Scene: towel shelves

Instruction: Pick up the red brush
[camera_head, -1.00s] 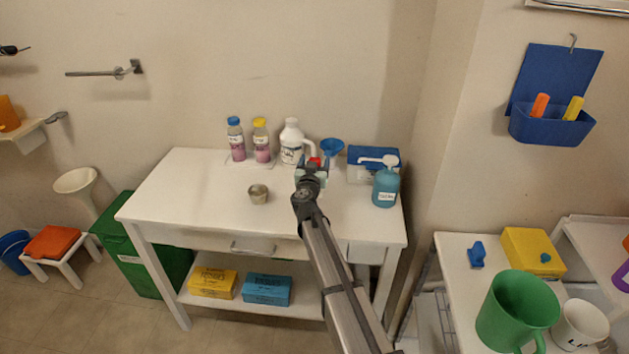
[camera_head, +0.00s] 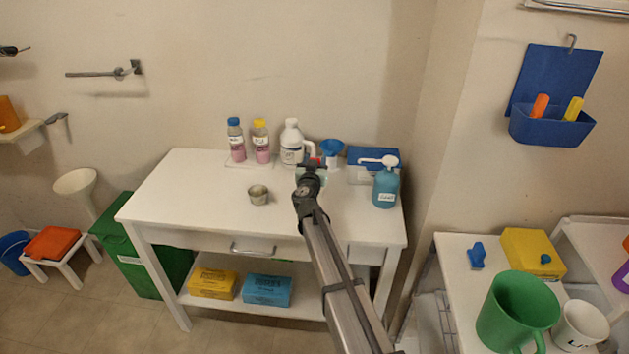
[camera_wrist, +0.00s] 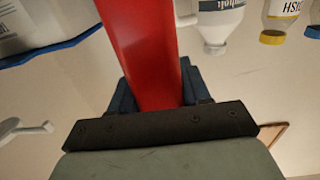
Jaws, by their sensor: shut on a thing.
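The red brush (camera_wrist: 145,45) fills the upper middle of the wrist view as a broad, smooth red piece. It runs between the dark blue fingers of my gripper (camera_wrist: 158,90), which is shut on it. Its far end is cut off by the frame, and no bristles show. In the head view only a small bit of red (camera_head: 321,160) shows beyond my gripper (camera_head: 312,168), over the back of the white table. My wrist hides most of the brush there, and I cannot tell whether it touches the table.
Close by stand a white jug (camera_head: 291,145), a blue funnel (camera_head: 332,148), a blue-lidded box (camera_head: 373,157) and a teal pump bottle (camera_head: 386,188). Two pink bottles and a metal cup (camera_head: 259,195) are left. The white table (camera_head: 190,195) is clear at its left and front.

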